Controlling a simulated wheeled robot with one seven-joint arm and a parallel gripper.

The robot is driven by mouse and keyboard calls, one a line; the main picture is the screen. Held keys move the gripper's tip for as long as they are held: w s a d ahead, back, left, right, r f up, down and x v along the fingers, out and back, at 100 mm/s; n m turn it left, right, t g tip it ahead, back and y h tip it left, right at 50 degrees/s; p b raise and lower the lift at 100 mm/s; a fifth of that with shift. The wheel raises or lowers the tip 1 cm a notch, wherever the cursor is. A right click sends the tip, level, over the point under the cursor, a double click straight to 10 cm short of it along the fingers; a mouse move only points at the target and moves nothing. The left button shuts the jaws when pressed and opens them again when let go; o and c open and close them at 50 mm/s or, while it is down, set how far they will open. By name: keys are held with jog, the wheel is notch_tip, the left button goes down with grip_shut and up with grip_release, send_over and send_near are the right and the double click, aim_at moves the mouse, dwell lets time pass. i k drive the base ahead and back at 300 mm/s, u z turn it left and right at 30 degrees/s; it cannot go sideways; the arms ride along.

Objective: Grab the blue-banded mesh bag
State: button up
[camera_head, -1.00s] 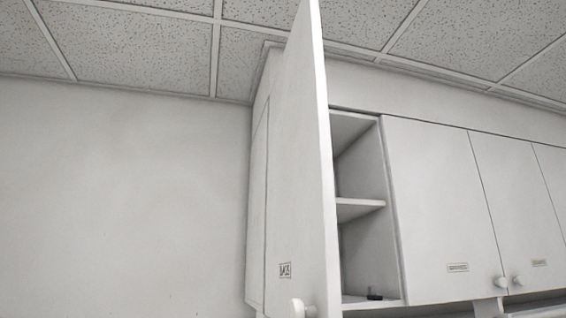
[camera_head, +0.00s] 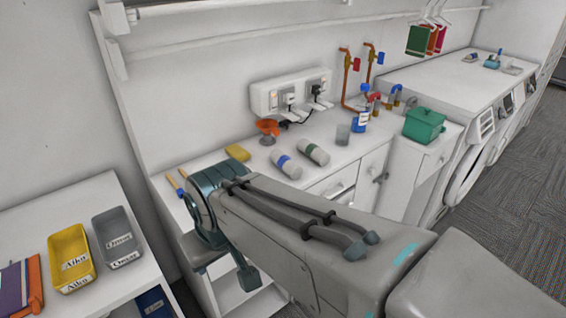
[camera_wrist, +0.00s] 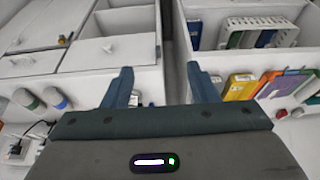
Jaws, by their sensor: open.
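The blue-banded mesh bag (camera_head: 291,169) is a small pale roll with a blue band, lying on the white counter in the head view. It also shows at the left of the wrist view (camera_wrist: 61,104). A similar green-banded roll (camera_head: 313,152) lies close beside it. My gripper (camera_wrist: 160,86) is open and empty in the wrist view, its two blue-grey fingers apart over the gap between counter and shelf. The bag is well to the left of the fingers there, not between them.
Wall sockets (camera_head: 290,92) with plugs are behind. A low shelf (camera_head: 92,193) at left holds yellow and grey trays.

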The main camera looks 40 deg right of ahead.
aim_at(285, 164)
jog(key=z, duration=0.5)
jog(key=k, duration=0.65)
jog(key=z, duration=1.4)
jog(key=i, duration=1.55)
jog(key=u, duration=0.75)
jog(key=i, duration=0.55)
jog(key=u, duration=0.6)
